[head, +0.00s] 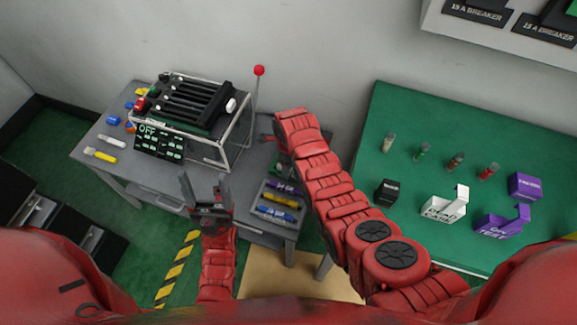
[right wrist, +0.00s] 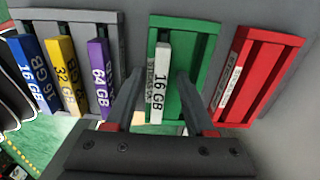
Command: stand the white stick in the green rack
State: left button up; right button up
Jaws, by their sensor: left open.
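The white stick (right wrist: 161,85), labelled 16 GB, shows in the right wrist view at the left part of the green rack (right wrist: 187,105). It appears to stand in the rack; its lower end is not clear. My right gripper (right wrist: 159,74) is open, its fingers apart on either side of the stick with a gap on the right. My left gripper (head: 207,190) is open and empty in front of the grey table.
A grey rack (right wrist: 112,22) left of the green one holds blue, yellow and purple sticks. A red rack (right wrist: 265,75) stands to the right. A lever fixture (head: 190,110) with a red knob and small loose pieces occupy the grey table (head: 95,160). A green table (head: 400,105) stands right.

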notch_tip(320, 180, up, 9)
jog(key=shift+w+f+b, duration=0.1)
jog(key=shift+b, duration=0.4)
notch_tip(320, 180, up, 9)
jog(key=p, duration=0.7)
jog(key=shift+f, duration=0.2)
